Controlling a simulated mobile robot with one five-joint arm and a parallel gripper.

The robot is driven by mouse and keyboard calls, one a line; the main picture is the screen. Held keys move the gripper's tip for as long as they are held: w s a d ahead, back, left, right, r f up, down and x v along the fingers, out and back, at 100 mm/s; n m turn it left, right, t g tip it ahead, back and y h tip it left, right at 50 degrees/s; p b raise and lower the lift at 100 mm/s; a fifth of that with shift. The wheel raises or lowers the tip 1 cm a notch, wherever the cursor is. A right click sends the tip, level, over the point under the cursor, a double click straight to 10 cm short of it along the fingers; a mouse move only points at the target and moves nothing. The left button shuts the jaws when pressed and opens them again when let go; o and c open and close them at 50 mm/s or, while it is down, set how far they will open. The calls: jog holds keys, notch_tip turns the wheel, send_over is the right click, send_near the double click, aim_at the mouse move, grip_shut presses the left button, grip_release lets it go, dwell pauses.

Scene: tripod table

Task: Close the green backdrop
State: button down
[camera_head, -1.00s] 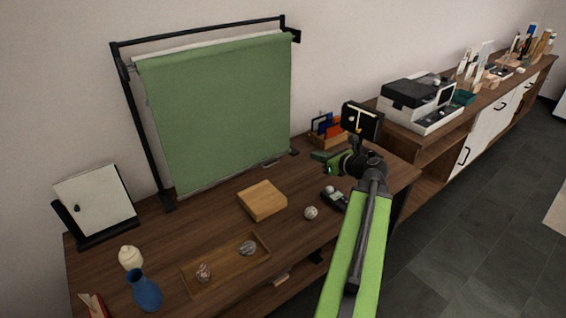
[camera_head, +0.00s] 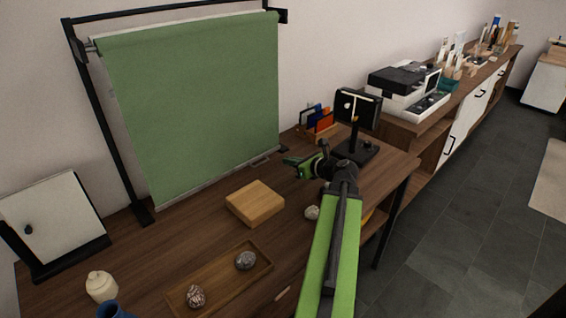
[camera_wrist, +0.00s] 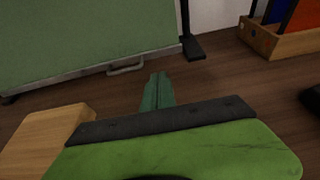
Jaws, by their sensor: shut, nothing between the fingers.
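The green backdrop (camera_head: 195,105) hangs unrolled from a black frame at the back of the table, its lower edge close to the tabletop. In the wrist view the backdrop (camera_wrist: 85,35) fills the upper left, with a pale bottom bar and a small metal handle (camera_wrist: 126,68) at the bar's right part. My gripper (camera_head: 290,161) is over the table, right of the backdrop's lower right corner and apart from it. In the wrist view my gripper (camera_wrist: 158,84) is shut and empty, pointing toward the area just below and right of the handle.
A wooden block (camera_head: 255,203) lies before the backdrop, left of my gripper. A wooden tray (camera_head: 213,285) holds two stones. A black stand (camera_head: 355,150) and a file box (camera_head: 318,125) are at the right. The frame's black foot (camera_wrist: 193,48) is near the handle.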

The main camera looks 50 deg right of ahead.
aim_at(275, 163)
jog(key=b+x, duration=0.2)
jog(key=x, duration=0.6)
jog(key=shift+w+d+f+b, duration=0.15)
jog(key=shift+w+f+b, duration=0.05)
jog(key=shift+w+b, duration=0.1)
jog(key=shift+r, duration=0.1)
notch_tip(275, 163, up, 41)
jog(key=p, duration=4.1)
jog(key=shift+d+r+p, duration=0.1)
jog(key=shift+r+p, duration=0.05)
jog(key=shift+p, duration=0.15)
